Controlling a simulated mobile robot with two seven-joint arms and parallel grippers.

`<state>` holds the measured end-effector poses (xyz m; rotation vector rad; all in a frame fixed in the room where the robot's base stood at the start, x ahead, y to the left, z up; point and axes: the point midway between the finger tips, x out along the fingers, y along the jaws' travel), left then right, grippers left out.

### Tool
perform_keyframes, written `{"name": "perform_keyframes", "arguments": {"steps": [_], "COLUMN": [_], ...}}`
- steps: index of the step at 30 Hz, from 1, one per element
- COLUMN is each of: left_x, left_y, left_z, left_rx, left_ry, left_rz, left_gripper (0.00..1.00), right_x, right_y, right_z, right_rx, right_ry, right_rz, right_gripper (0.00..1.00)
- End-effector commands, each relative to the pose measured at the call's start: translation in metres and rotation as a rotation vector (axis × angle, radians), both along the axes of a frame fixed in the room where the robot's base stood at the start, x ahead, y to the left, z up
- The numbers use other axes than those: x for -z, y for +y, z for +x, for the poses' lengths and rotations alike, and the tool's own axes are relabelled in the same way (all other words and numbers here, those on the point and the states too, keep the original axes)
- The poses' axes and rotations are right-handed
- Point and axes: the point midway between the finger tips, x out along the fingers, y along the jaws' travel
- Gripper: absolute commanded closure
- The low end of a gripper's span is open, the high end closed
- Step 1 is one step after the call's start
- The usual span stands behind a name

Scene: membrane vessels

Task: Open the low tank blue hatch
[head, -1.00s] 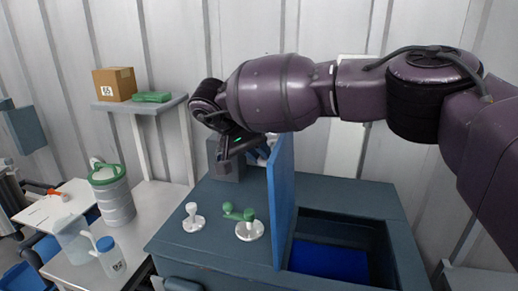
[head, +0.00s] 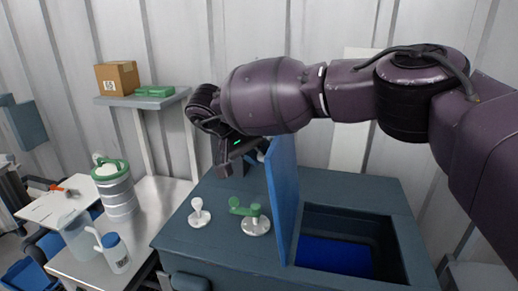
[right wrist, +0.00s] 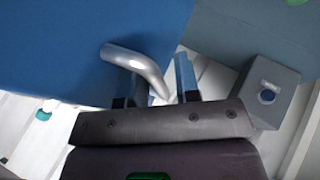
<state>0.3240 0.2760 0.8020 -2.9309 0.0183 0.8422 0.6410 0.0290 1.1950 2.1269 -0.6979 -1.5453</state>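The blue hatch (head: 284,200) stands raised on edge, roughly upright, at the left side of the low tank's rectangular opening (head: 350,225). The opening shows a blue bottom. In the right wrist view the hatch's blue face (right wrist: 70,45) fills the upper left, with a curved silver handle (right wrist: 135,62) on it. My right gripper (head: 245,150) is at the hatch's far upper left side. In the wrist view its fingers (right wrist: 155,92) are apart, with the handle's near end between them; firm contact cannot be told. My left gripper is not in view.
A green-handled valve (head: 254,215) and a white knob (head: 199,214) sit on the tank top left of the hatch. Jugs and a green-lidded canister (head: 118,190) stand farther left.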

Motion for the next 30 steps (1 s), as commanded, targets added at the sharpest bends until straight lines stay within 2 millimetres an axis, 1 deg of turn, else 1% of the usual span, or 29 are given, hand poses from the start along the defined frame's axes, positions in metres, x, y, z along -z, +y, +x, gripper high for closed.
{"name": "perform_keyframes", "arguments": {"steps": [1, 2, 11, 14, 17, 27, 30], "left_x": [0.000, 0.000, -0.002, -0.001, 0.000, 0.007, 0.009], "left_y": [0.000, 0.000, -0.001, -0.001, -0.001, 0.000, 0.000], "left_z": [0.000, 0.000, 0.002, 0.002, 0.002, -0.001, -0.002], "left_rx": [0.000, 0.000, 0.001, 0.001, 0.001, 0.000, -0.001], "left_ry": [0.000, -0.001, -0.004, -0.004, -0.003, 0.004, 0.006], "left_rz": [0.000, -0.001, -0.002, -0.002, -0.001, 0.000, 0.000], "left_gripper": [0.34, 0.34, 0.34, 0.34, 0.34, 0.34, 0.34], "right_x": [-0.003, -0.003, -0.007, -0.011, -0.020, -0.064, -0.074], "right_y": [0.000, 0.000, 0.001, 0.004, 0.011, 0.049, 0.057], "right_z": [0.001, 0.001, 0.002, 0.001, -0.002, -0.019, -0.023], "right_rx": [0.001, 0.001, 0.001, 0.000, 0.000, 0.000, 0.000], "right_ry": [-0.005, -0.005, -0.012, -0.012, -0.015, -0.013, -0.013], "right_rz": [0.002, 0.002, 0.004, 0.005, 0.005, 0.004, 0.004], "right_gripper": [0.62, 0.60, 0.60, 0.60, 0.60, 0.60, 0.60]}}
